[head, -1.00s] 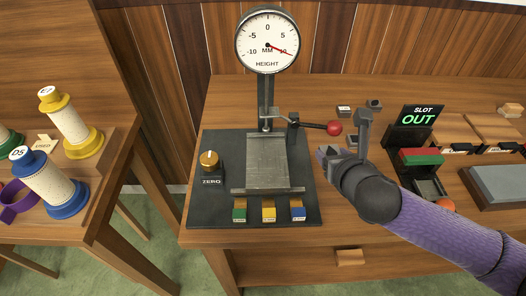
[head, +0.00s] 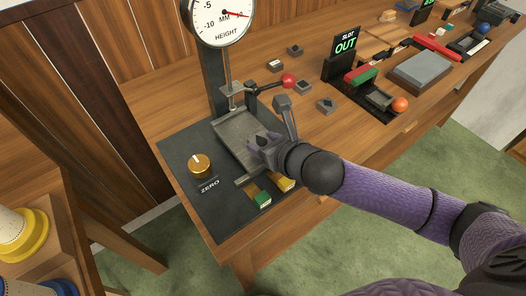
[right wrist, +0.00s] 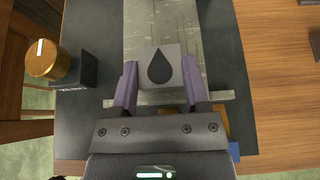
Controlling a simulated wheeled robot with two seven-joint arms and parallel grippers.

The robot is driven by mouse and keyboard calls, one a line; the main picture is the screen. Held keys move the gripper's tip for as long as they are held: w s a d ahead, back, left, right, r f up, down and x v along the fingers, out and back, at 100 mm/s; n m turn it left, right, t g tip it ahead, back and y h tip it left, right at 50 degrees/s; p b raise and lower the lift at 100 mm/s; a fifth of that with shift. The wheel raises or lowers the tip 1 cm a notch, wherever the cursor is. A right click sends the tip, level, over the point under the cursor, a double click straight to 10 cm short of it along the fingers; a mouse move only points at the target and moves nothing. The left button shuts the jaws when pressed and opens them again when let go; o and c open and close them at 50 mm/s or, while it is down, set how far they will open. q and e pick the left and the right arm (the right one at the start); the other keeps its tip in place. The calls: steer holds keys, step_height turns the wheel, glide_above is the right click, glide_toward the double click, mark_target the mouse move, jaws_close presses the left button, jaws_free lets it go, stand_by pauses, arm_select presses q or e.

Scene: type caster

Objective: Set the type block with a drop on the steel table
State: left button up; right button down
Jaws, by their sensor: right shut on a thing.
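The type block (right wrist: 178,78) is grey with a black drop on its top face, and it sits between the two purple fingers of my right gripper (right wrist: 160,88). In the head view my right gripper (head: 262,143) is at the near right part of the steel table (head: 230,128), which is a grey plate under the height gauge. In the right wrist view the block is over the near end of the steel table (right wrist: 135,18). I cannot tell whether the block touches the plate. My left gripper is not in view.
The dial gauge (head: 222,20) and its red-knobbed lever (head: 288,80) stand behind the plate. Other type blocks (head: 326,106) lie on the bench to the right.

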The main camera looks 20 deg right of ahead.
step_height(320, 180, down, 2)
steer(key=shift+f+b, duration=0.1)
steer(key=shift+b, duration=0.2)
steer(key=shift+r, duration=0.2)
steer(key=shift+c, duration=0.4)
jaws_free()
steer(key=shift+f, duration=0.15)
steer(key=shift+r, duration=0.25)
steer(key=p+v, duration=0.3)
steer(key=v, duration=0.9)
steer(key=shift+p, duration=0.35)
steer(key=shift+f, duration=0.15)
